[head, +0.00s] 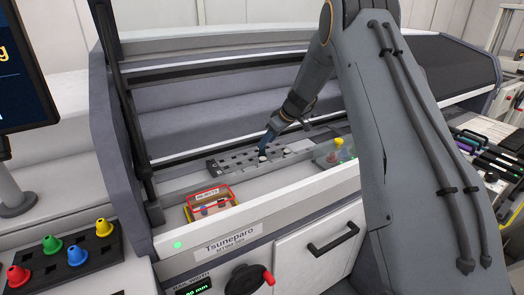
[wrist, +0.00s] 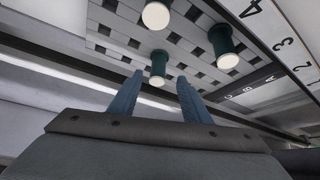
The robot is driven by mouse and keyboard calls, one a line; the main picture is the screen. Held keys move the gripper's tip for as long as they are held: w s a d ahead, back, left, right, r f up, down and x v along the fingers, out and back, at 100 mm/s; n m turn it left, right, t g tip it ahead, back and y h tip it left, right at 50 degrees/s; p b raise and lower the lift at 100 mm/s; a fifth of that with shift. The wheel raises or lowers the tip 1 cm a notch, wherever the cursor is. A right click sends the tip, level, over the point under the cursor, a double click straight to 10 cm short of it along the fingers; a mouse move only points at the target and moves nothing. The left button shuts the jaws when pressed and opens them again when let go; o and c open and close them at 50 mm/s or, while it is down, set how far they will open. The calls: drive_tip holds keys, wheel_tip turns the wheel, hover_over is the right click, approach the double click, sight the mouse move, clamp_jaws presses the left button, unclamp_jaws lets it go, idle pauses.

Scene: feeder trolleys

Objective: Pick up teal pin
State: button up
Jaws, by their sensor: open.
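My gripper (head: 264,150) reaches down over a dark perforated plate (head: 222,170) inside the machine. In the wrist view its two blue fingers (wrist: 160,78) stand apart with nothing held. A dark teal pin (wrist: 158,64) with a pale round end shows between and just beyond the fingertips; I cannot tell whether they touch it. A second dark teal pin (wrist: 224,45) stands to the right, and the pale end of another pin (wrist: 155,15) shows at the top edge. In the head view the pins are too small, or hidden by my gripper, to tell apart by colour.
A red-rimmed bin (head: 231,193) sits at the machine's front edge. A clear tray with a yellow piece (head: 338,143) lies right of the plate, partly behind my arm. A dark rack (head: 98,250) with several coloured knobs stands at left. Numbered markings (wrist: 282,45) line the plate's side.

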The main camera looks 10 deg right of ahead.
sight(262, 151)
drive_tip(key=shift+p+x, duration=1.3)
drive_tip(key=shift+x, duration=1.55)
drive_tip(key=shift+w+d, duration=0.1)
drive_tip(key=shift+c, duration=0.5)
clamp_jaws()
